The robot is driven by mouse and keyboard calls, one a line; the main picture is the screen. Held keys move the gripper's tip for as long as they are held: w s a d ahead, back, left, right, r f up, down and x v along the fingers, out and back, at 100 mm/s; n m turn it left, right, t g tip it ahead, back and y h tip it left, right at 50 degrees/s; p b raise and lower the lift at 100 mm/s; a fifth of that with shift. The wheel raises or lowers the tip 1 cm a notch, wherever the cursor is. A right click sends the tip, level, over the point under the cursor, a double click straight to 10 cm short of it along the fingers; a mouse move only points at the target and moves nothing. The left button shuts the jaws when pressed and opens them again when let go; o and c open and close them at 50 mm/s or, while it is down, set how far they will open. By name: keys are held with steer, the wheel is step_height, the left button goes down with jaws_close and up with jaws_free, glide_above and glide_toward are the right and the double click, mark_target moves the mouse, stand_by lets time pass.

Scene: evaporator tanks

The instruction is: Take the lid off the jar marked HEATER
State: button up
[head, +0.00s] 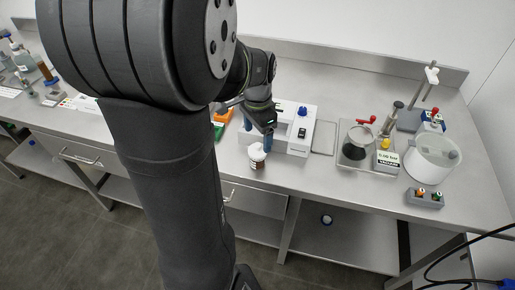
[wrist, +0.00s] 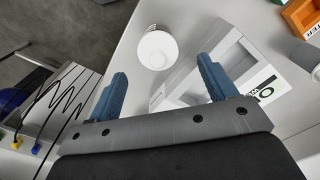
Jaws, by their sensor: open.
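A small brown jar (head: 257,165) with a white lid (head: 257,150) stands upright near the front edge of the bench. Its marking is too small to read. In the wrist view the round white lid (wrist: 157,50) shows from above, just beyond the fingertips and between their lines. My gripper (head: 267,140) is above and close beside the jar in the head view, pointing down. Its two blue fingers (wrist: 162,66) are wide apart with nothing between them. I cannot tell whether a finger touches the lid.
A white device (head: 298,130) stands close behind and right of the jar. Orange (head: 223,115) and green (head: 219,130) trays lie to the left. A vacuum unit (head: 387,160) and a clear round tank (head: 432,157) stand farther right. The bench's front edge is near the jar.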

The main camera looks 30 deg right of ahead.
mark_target(258, 144)
step_height(258, 144, down, 4)
steer(key=shift+s+f, duration=0.15)
steer(key=shift+f, duration=0.05)
steer(key=c, duration=1)
steer(key=shift+c, duration=0.2)
steer(key=shift+r, duration=0.1)
